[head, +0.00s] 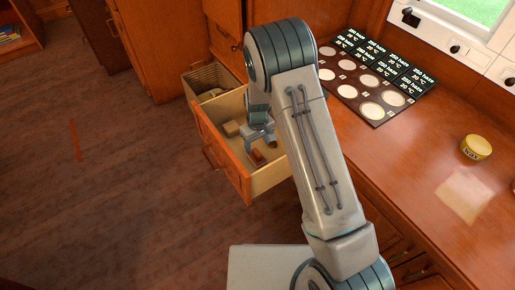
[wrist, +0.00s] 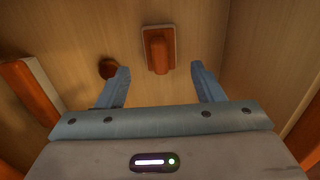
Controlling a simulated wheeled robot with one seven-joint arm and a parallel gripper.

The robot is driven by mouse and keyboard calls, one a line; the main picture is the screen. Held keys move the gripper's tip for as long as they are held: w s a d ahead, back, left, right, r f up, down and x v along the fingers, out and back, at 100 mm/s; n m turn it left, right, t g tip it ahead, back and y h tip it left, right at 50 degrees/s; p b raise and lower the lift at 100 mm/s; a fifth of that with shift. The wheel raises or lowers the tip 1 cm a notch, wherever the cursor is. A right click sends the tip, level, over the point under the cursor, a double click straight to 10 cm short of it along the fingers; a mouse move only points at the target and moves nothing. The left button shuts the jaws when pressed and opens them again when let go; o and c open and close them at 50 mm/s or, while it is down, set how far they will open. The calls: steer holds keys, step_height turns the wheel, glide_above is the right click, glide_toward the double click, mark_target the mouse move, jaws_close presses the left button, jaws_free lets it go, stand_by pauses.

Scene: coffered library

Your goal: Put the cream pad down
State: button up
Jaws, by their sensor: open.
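The cream pad (wrist: 147,34) shows in the wrist view as a pale rectangular base with a red-brown block handle on top. It lies flat on the drawer floor, just beyond and between my fingertips. My gripper (wrist: 160,68) is open, with a clear gap between each finger and the pad. In the head view my gripper (head: 261,138) is down inside the open drawer (head: 222,160), and my arm hides part of the inside. A red-brown block (head: 257,157) shows beside it there; I cannot tell for sure that it is the same pad.
A pale block (head: 231,128) lies in the drawer. A round brown thing (wrist: 107,68) is by my left finger. The counter holds a dark board with pale discs (head: 362,80), a yellow tin (head: 476,147) and a pale square patch (head: 465,195). A second drawer (head: 208,80) stands open behind.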

step_height(320, 180, up, 6)
steer(key=p, duration=0.1)
step_height(320, 180, up, 15)
steer(key=m, duration=0.3)
glide_above(258, 153)
steer(key=s+d, duration=0.8)
steer(key=s+d+r+m, duration=0.1)
steer(key=s+d+r, duration=0.2)
steer(key=s, duration=0.5)
steer(key=s+d+r+m+t, duration=0.1)
steer(key=s+d+r, duration=0.3)
steer(key=s, duration=0.4)
steer(key=shift+s+m, duration=0.4)
steer(key=shift+m, duration=0.4)
step_height(258, 153, up, 32)
steer(key=t+p, duration=0.1)
steer(key=p, duration=2.8)
steer(key=shift+d+r+t, duration=0.2)
steer(key=shift+r+t, duration=0.05)
steer(key=shift+t, duration=0.15)
